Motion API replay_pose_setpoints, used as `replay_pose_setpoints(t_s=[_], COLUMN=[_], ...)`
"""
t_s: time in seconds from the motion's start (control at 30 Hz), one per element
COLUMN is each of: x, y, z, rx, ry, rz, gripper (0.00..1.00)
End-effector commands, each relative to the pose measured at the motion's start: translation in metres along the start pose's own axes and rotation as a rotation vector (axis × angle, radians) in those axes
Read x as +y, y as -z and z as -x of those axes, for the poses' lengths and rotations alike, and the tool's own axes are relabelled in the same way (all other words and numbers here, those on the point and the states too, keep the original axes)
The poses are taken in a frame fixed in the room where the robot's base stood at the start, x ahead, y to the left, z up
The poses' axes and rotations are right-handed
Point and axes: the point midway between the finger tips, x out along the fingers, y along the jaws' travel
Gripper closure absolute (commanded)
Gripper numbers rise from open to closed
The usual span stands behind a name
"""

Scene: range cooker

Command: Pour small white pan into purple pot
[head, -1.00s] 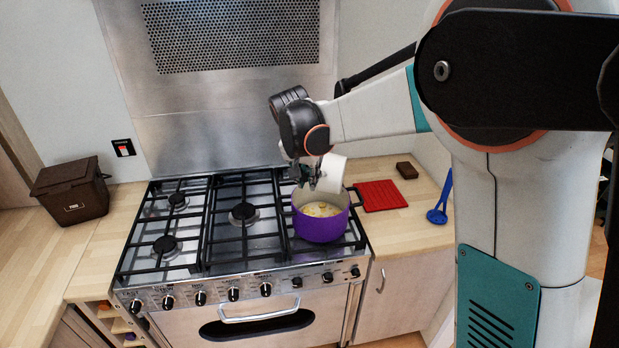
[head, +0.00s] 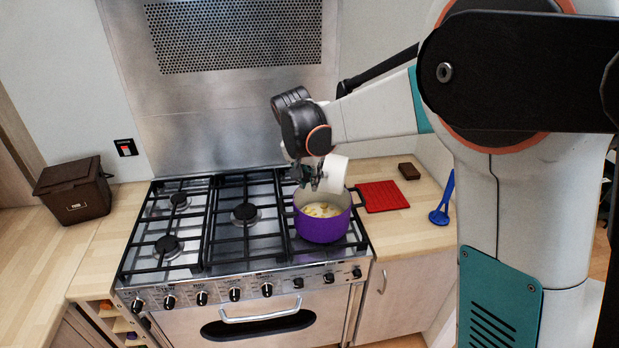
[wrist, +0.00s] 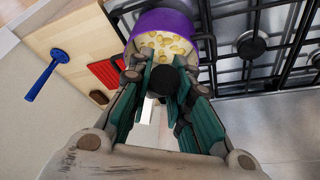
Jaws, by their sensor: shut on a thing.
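The purple pot (head: 320,225) stands on the right burners of the cooker, with pale liquid and yellowish pieces inside; it also shows in the wrist view (wrist: 160,22). The small white pan (head: 335,173) is tipped on its side just above the pot's rear right rim. My gripper (head: 311,177) is at the pan's left, above the back of the pot. In the wrist view my gripper (wrist: 162,80) is shut on a dark round-ended part, apparently the pan's handle. Most of the pan is hidden in the wrist view.
The gas cooker (head: 175,235) has bare black grates left of the pot. On the right counter lie a red mat (head: 383,196), a brown block (head: 409,171) and a blue utensil (head: 440,213). A brown bin (head: 75,190) stands on the left counter.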

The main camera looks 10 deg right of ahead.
Motion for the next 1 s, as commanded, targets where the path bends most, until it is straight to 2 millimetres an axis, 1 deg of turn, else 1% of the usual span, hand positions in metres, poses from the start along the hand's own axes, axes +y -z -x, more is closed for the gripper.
replay_pose_setpoints(t_s=[0.27,0.8,1.0], x=[-0.004,-0.018,-0.020], y=[0.000,-0.003,-0.004], z=[-0.001,-0.003,-0.003], rx=[0.003,0.016,0.017], ry=[-0.017,-0.102,-0.116], rz=[0.008,0.039,0.043], gripper=[1.00,1.00,1.00])
